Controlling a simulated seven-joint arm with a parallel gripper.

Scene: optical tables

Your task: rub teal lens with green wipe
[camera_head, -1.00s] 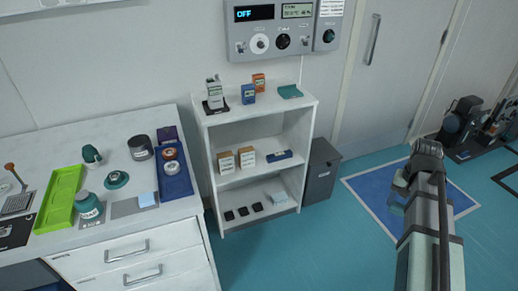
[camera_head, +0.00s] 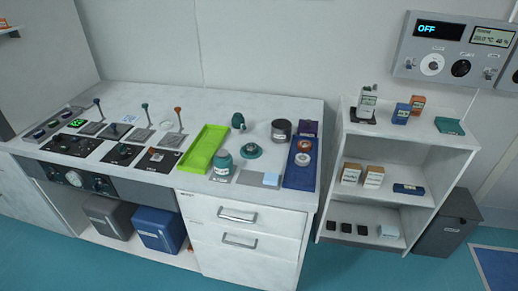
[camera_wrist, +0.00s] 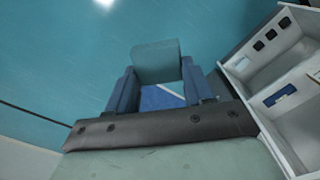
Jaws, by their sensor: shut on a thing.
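My gripper (camera_wrist: 158,85) shows only in the wrist view, its two blue fingers shut on a flat, square, dull green-teal piece that looks like the green wipe (camera_wrist: 158,62). It hangs over the teal floor, away from the bench. In the head view, a low round teal-rimmed piece (camera_head: 251,151), which looks like the teal lens, lies on the white bench. It is right of a teal-topped jar (camera_head: 223,161) and left of the blue tray. My gripper is out of the head view.
The blue tray (camera_head: 293,181) holds round lens-like pieces. A dark jar (camera_head: 281,130), a green tray (camera_head: 203,150) and a light blue pad (camera_head: 271,179) are near the teal piece. Another teal cloth (camera_head: 450,126) lies on the shelf unit (camera_head: 391,133). Lever panels fill the bench's left.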

